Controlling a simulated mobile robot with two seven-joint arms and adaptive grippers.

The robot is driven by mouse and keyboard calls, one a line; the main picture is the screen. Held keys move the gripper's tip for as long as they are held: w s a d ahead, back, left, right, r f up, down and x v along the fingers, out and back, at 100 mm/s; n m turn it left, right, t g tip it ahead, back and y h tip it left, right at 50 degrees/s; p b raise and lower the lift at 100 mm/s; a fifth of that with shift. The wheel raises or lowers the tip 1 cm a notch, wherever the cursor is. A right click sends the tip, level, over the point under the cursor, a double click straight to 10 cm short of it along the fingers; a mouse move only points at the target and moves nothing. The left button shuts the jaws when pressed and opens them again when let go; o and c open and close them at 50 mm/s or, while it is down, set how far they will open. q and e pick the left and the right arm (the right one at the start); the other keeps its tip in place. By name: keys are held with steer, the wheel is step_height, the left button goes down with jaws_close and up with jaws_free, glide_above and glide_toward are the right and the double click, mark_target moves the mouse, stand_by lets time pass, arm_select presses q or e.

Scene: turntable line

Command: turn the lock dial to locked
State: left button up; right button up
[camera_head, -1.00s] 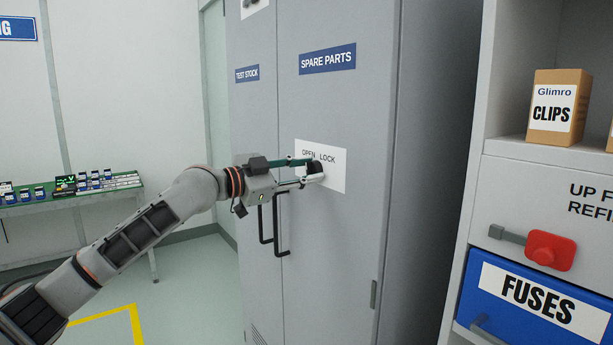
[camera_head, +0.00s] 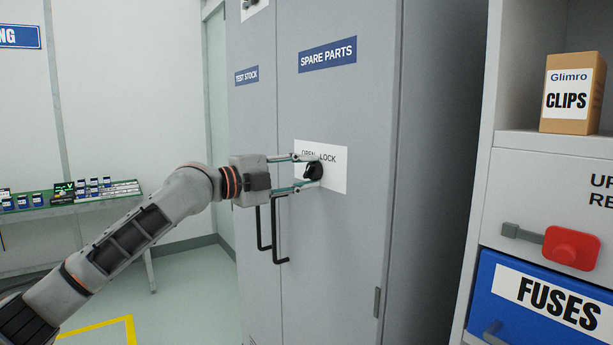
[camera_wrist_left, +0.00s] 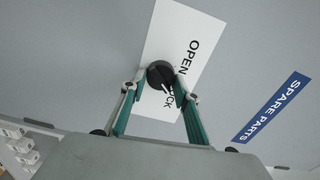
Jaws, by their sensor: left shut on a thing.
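The black lock dial (camera_head: 314,171) sits on a white plate (camera_head: 335,178) with OPEN and LOCK printed above it, on the grey cabinet's right door. My left gripper (camera_head: 311,171) is shut on the dial, one finger above it and one below. In the left wrist view the dial (camera_wrist_left: 159,73) lies at the fingertips. A white mark on it points down and right, toward the word LOCK, which a finger partly covers. My right gripper is not in view.
Black door handles (camera_head: 280,235) hang just below my left gripper. A green-topped table (camera_head: 75,202) stands at far left.

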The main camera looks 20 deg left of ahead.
arm_select(q)
steer(key=shift+m, duration=0.6)
steer(key=o, duration=1.1)
steer(key=shift+s+a, duration=0.1)
steer(key=v, duration=1.1)
steer(key=shift+s+a, duration=0.25)
steer(key=shift+s, duration=0.1)
